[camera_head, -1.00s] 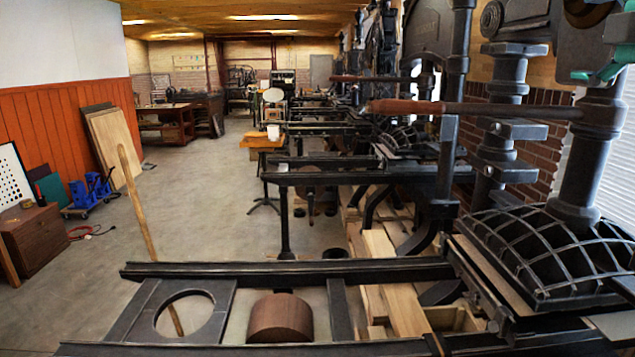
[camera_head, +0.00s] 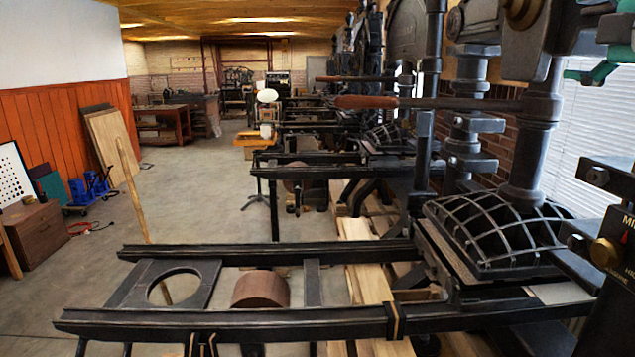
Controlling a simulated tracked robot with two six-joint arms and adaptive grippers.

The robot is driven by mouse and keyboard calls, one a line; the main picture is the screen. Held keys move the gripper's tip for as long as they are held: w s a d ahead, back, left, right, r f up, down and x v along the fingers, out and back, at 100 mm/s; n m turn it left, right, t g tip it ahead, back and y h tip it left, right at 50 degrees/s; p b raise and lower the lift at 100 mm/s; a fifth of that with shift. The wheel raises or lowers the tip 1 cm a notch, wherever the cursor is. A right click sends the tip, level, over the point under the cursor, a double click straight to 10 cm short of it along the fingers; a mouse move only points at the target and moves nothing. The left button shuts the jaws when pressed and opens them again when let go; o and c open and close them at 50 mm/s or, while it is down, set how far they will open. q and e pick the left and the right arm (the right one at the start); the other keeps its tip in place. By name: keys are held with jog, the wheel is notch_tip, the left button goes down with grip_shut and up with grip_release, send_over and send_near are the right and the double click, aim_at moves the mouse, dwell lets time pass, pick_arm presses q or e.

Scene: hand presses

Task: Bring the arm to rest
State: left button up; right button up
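Neither of my grippers shows in the head view, and no arm of mine is clearly in it. The nearest hand press has a long bar with a wooden grip (camera_head: 366,102), which points left, roughly level, above the press bed. Its dark metal rails (camera_head: 270,254) run across the foreground. A ribbed dark platen (camera_head: 495,235) sits under the press column at the right. I cannot see anything touching the wooden grip.
A brown wooden cylinder (camera_head: 261,289) shows between the rails. A slanted wooden pole (camera_head: 130,190) stands behind them. A brown box (camera_head: 33,237) and a blue cart (camera_head: 90,190) stand at the left. More presses line the right side. The concrete floor (camera_head: 195,185) is open at centre left.

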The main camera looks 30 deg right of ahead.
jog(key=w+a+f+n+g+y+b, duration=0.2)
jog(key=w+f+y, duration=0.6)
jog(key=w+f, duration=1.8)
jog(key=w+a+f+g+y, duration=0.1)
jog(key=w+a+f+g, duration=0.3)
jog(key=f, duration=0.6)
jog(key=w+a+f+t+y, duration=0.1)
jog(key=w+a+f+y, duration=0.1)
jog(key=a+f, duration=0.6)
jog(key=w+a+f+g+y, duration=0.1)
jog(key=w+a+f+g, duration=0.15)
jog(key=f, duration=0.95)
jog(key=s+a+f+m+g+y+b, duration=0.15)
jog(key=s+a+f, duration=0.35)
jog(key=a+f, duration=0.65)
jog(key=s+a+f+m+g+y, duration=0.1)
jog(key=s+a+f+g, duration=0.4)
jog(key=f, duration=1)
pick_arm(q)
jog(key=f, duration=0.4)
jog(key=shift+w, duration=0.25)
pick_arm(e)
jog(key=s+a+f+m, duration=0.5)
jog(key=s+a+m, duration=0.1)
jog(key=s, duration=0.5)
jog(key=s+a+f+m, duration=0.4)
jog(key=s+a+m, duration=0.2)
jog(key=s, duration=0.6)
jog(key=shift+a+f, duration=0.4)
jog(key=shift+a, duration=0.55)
